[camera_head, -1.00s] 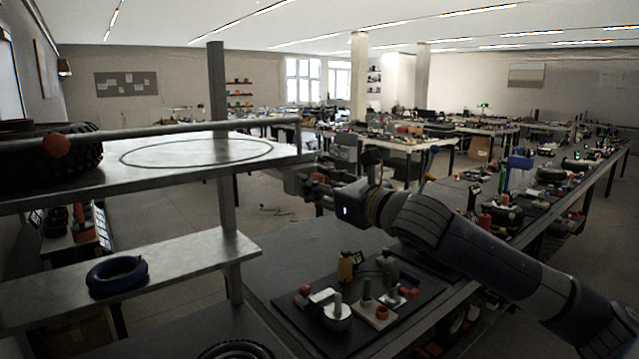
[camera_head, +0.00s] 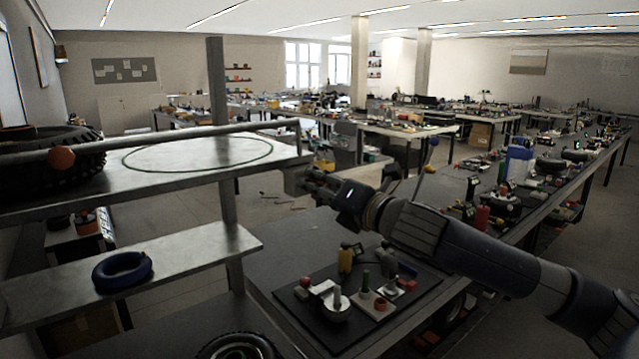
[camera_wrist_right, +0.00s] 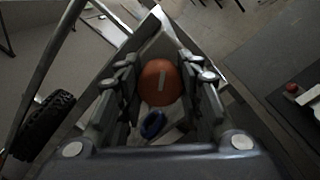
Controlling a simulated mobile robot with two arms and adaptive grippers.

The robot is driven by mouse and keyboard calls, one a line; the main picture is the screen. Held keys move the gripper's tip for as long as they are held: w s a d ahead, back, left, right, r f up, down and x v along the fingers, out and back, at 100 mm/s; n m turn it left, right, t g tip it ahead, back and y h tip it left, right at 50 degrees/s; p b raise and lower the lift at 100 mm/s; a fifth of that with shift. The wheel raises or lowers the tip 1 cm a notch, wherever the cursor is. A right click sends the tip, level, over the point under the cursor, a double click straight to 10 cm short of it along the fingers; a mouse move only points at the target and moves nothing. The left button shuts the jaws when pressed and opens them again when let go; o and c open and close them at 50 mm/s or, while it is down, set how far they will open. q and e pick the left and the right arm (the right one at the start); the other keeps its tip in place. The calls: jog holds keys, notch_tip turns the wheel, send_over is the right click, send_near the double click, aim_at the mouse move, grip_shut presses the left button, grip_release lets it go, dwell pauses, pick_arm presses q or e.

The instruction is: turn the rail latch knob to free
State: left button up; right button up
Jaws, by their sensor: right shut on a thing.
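In the right wrist view the line runs almost straight up and down, slightly tilted. My right gripper (camera_head: 306,182) is at the right-hand corner of the upper metal shelf, under the rail's end. Its fingers are on either side of the knob and shut on it. In the head view the gripper hides the knob. The rail (camera_head: 180,134) is a grey bar along the front of the upper shelf. My left gripper is not in view.
A blue ring (camera_head: 122,270) lies on the lower shelf (camera_head: 190,255). A black board (camera_head: 400,318) with several small parts lies below my right arm. The upper shelf's middle is clear.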

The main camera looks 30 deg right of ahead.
jog(key=m, duration=0.4)
jog(key=shift+m, duration=1.6)
jog(key=o, duration=1.1)
jog(key=shift+r, duration=0.1)
